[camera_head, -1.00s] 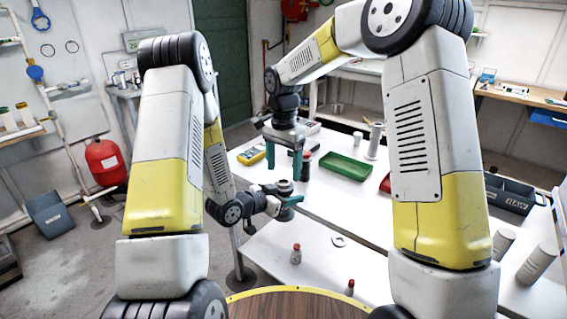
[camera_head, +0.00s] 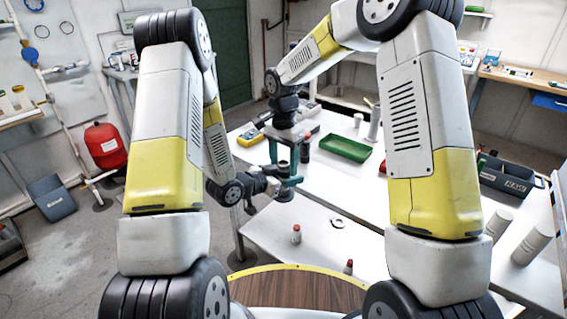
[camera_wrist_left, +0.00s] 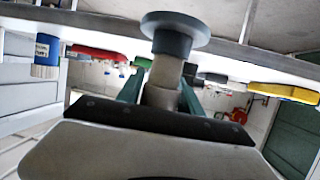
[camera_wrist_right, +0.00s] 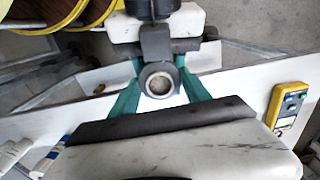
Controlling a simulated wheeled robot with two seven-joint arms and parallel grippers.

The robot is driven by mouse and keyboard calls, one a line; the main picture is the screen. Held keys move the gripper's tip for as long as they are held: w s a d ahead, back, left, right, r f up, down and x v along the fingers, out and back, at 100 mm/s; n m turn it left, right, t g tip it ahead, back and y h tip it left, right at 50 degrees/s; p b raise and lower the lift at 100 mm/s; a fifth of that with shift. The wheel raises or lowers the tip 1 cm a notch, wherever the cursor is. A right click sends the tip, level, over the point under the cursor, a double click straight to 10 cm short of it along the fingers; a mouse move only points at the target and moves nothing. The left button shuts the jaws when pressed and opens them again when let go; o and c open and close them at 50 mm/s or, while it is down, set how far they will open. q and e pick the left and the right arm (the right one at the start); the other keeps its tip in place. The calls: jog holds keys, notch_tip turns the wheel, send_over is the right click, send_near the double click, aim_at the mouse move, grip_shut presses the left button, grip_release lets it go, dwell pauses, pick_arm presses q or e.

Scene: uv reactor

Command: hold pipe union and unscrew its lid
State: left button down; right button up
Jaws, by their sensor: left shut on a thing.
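The pipe union (camera_head: 284,169) is a small grey fitting, held out over the gap in front of the white table. My left gripper (camera_wrist_left: 160,95) is shut on it from the side. A dark round flange of the union shows in the left wrist view (camera_wrist_left: 175,35), which looks upside down. My right gripper (camera_head: 284,158) points down from above, its teal fingers open on either side of the union's top. The right wrist view shows the round ring of the lid (camera_wrist_right: 159,83) between these fingers; whether they touch it I cannot tell.
The white table (camera_head: 325,177) holds a green tray (camera_head: 345,149) and a yellow meter (camera_head: 250,137). A lower shelf bears a small red-capped bottle (camera_head: 296,235) and a ring (camera_head: 338,223). A dark toolbox (camera_head: 508,175) stands at the right.

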jog(key=shift+c, duration=1.1)
jog(key=n, duration=0.3)
jog(key=o, duration=1.6)
jog(key=shift+c, duration=0.2)
